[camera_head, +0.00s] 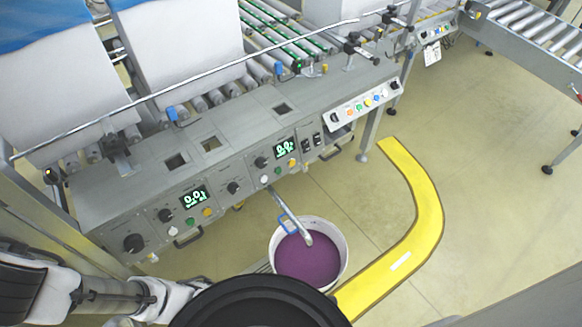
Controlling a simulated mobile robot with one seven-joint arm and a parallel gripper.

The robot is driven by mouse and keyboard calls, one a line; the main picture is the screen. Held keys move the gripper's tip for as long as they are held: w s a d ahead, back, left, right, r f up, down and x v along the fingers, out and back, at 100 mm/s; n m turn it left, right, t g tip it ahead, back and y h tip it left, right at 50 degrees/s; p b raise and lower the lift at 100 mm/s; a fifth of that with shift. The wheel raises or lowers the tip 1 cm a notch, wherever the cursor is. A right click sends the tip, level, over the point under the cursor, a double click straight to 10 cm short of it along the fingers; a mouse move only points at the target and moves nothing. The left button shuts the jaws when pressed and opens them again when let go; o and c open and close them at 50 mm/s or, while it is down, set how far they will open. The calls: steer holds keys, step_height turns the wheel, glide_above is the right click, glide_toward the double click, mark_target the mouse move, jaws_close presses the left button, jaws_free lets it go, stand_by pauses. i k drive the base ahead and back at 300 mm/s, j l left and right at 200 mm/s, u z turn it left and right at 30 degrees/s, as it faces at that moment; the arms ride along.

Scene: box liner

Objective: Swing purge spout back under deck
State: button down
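The purge spout (291,213) is a thin grey metal tube. It slants out from under the front edge of the machine deck (130,178), down and to the right. Its end is over a white bucket (341,250) holding purple liquid (308,262). A blue loop (287,226) shows beside the spout at the bucket's left rim; I cannot tell which of the two it belongs to. My arm enters at the lower left and passes behind a black round shape at the bottom. My gripper is not visible.
The deck front carries knobs, coloured buttons, green displays and handles (187,238). A curved yellow floor strip (425,205) runs right of the bucket. A deck leg (369,135) stands near its upper end. Open floor (490,160) lies to the right, below a roller conveyor (540,35).

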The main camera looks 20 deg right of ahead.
mark_target(299, 227)
steer(key=k+z, duration=0.35)
steer(key=k, duration=0.55)
steer(key=i+l+u, duration=0.4)
steer(key=i+l, duration=0.2)
steer(key=l, duration=0.15)
